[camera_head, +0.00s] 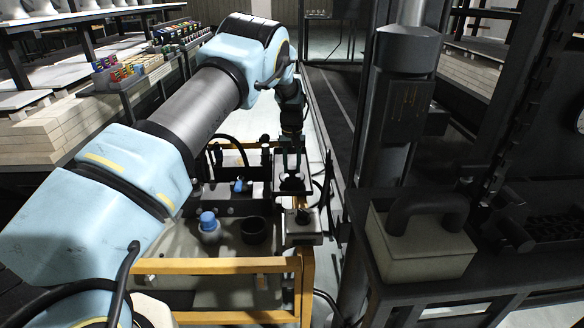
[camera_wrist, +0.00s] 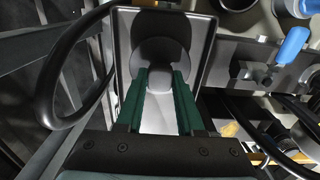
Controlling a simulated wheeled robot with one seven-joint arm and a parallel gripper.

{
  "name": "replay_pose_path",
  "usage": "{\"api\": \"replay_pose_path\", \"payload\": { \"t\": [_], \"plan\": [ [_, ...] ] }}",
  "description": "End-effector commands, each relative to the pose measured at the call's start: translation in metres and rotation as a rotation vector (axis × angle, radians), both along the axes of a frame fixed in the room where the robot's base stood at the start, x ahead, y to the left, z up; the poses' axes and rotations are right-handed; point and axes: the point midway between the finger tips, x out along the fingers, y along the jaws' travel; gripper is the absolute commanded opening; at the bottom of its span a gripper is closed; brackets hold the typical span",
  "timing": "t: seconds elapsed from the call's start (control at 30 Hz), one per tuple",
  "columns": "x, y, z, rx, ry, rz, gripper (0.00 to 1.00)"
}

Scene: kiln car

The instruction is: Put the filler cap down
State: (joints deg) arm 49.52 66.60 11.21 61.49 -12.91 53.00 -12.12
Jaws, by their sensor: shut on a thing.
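The filler cap (camera_wrist: 160,52) is a dark grey round disc with a paler knob, seen in the wrist view. My gripper (camera_wrist: 162,76) has two green fingers, shut on the knob from both sides. The cap is over a pale, shallow tray (camera_wrist: 204,62) with raised walls. I cannot tell whether the cap touches the tray floor.
A yellow rail (camera_head: 220,266) runs in front. A black hose (camera_wrist: 52,75) curves beside the tray. A thick post (camera_head: 397,110) stands at right.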

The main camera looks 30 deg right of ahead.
Motion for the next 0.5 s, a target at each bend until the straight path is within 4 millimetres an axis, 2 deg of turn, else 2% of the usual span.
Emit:
{"api": "replay_pose_path", "payload": {
  "t": [0.07, 0.43, 0.47, 0.5],
  "plan": [
    [0.0, 0.0001, -0.0068, 0.001, 0.0, 0.0, 0.0],
    [0.0001, 0.0, -0.012, 0.0, -0.001, 0.0, 0.0],
    [0.0001, 0.0, -0.0108, 0.0, -0.001, 0.0, 0.4],
    [0.0001, 0.0, -0.0107, 0.0, -0.001, 0.0, 0.44]
  ]
}}
